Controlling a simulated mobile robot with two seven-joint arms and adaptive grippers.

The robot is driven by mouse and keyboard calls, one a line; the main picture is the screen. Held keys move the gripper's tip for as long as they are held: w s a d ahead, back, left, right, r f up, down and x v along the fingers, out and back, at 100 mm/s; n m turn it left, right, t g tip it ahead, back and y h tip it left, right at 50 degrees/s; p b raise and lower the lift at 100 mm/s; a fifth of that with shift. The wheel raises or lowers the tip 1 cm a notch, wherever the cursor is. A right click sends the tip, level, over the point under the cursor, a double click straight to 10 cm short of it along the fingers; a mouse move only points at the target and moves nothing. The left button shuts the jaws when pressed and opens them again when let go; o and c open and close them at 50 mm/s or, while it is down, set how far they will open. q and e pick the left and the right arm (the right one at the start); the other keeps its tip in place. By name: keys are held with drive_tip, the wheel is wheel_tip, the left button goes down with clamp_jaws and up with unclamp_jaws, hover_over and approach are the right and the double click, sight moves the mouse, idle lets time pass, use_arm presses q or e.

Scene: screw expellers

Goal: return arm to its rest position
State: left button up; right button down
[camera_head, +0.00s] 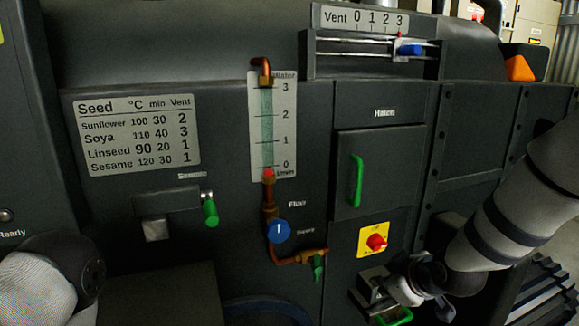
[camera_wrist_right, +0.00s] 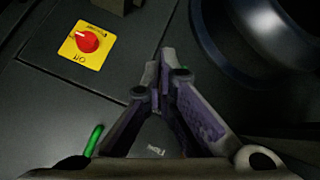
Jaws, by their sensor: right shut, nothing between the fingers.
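My right arm (camera_head: 515,215) comes in from the right side of the head view, bent downward. My right gripper (camera_head: 372,288) is at the lower right, in front of the dark machine panel, below the red knob (camera_head: 376,242) on its yellow plate. In the right wrist view the fingers (camera_wrist_right: 166,55) meet at their tips, with nothing between them. The red knob (camera_wrist_right: 88,41) lies up and left of the fingertips there, apart from them. A link of my left arm (camera_head: 60,275) shows at the lower left; its gripper is out of view.
The closed hatch (camera_head: 380,170) with a green handle (camera_head: 356,180) is above the right gripper. Copper piping with a blue valve (camera_head: 279,231) and green lever (camera_head: 318,268) stands to its left. A green handle (camera_head: 395,318) is just below. The blue vent slider (camera_head: 410,50) sits near 3.

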drive_tip(key=s+f+m+g, duration=0.3)
drive_tip(key=s+f, duration=1)
drive_tip(key=s+d+f+m+g+h, duration=0.1)
drive_tip(key=s+f+m+g, duration=0.2)
drive_tip(key=s, duration=1.2)
drive_tip(key=s+d+f+m+g+h, duration=0.1)
drive_tip(key=s+d+f+m+g, duration=0.1)
drive_tip(key=s, duration=1.3)
drive_tip(key=shift+f+m+g, duration=0.5)
drive_tip(key=shift+f+g, duration=0.4)
drive_tip(key=shift+f, duration=0.05)
drive_tip(key=shift+a, duration=0.1)
